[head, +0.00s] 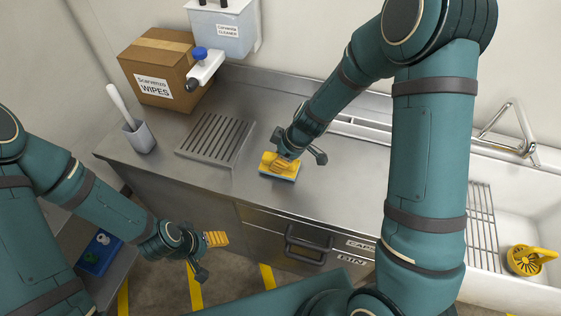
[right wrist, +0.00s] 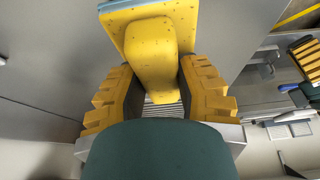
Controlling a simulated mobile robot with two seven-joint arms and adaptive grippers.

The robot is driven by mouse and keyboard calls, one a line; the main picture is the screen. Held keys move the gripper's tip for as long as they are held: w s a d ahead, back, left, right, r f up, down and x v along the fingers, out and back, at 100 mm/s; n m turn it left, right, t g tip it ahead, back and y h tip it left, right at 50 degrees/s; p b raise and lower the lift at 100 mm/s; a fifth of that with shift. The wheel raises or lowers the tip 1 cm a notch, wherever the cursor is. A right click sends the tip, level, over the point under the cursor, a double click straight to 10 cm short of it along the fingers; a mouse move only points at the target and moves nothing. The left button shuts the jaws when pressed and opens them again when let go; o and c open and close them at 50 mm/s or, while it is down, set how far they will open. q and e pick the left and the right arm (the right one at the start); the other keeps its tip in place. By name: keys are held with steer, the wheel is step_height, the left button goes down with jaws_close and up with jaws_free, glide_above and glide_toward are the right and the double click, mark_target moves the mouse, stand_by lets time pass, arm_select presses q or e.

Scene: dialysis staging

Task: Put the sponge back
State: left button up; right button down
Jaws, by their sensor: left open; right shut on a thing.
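The sponge (head: 279,175) is a yellow block with a blue layer and a raised yellow grip. It is at the middle of the steel counter; I cannot tell whether it touches the counter or hangs just above it. My right gripper (head: 287,158) is shut on its grip from above. In the right wrist view the sponge (right wrist: 150,28) shows at the top, its grip between my right gripper's two yellow fingers (right wrist: 157,80). My left gripper (head: 207,255) is open and empty, low in front of the counter's front edge.
A slotted drain plate (head: 215,138) lies left of the sponge on the counter (head: 190,182). A grey cup (head: 139,137) with a white handle, a wipes box (head: 158,75) and a wall dispenser (head: 222,35) stand behind. The sink (head: 500,190) at right holds a wire rack (head: 481,225) and a yellow basket (head: 527,261).

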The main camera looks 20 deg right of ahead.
steer(key=shift+f, duration=0.45)
steer(key=shift+r, duration=0.1)
steer(key=shift+f, duration=0.25)
steer(key=c, duration=0.7)
jaws_free()
steer(key=shift+c, duration=0.2)
steer(key=shift+r, duration=0.1)
